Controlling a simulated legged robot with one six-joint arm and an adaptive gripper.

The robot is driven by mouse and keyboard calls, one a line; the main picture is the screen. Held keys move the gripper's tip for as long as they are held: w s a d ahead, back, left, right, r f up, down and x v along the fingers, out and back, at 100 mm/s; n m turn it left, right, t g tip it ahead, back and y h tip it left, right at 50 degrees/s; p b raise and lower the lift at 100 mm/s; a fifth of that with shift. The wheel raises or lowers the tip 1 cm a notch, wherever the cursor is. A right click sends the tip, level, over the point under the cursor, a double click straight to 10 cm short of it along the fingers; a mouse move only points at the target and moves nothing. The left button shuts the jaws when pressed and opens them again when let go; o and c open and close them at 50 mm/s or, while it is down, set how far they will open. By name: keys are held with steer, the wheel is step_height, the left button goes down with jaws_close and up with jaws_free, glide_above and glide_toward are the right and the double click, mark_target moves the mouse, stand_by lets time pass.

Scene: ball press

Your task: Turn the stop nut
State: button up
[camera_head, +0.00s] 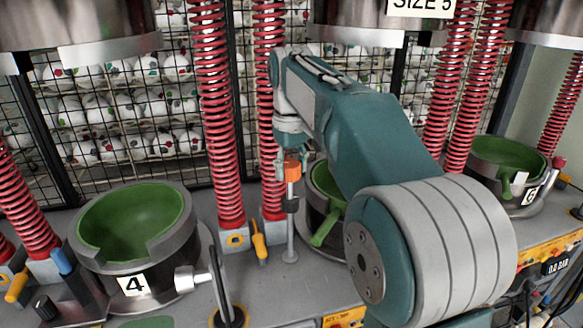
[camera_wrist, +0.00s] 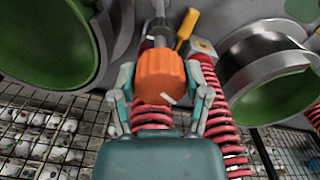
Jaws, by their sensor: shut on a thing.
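The stop nut is an orange ribbed knob (camera_head: 291,168) near the top of an upright grey rod, in front of the middle press. In the wrist view the orange nut (camera_wrist: 161,76) sits between the two fingers. My gripper (camera_head: 291,165) comes down on it from above, and in the wrist view my gripper (camera_wrist: 160,85) has a finger on each side, closed on the nut. The grey rod (camera_head: 291,232) runs down from the nut to the bench. A dark collar (camera_head: 291,205) is on the rod below the nut.
Press bowl 4 (camera_head: 134,222) is at the left, bowl 6 (camera_head: 507,160) at the right, and a partly hidden green bowl (camera_head: 325,190) is beside the rod. Red springs (camera_head: 212,110) stand close behind. A yellow-handled lever (camera_head: 259,242) is left of the rod.

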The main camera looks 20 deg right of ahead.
mark_target(289, 164)
steer(key=o, duration=1.1)
steer(key=shift+w, duration=0.15)
steer(key=shift+o, duration=0.2)
steer(key=shift+a, duration=0.1)
step_height(289, 164, up, 6)
steer(key=shift+w+r, duration=0.1)
steer(key=shift+r, duration=0.55)
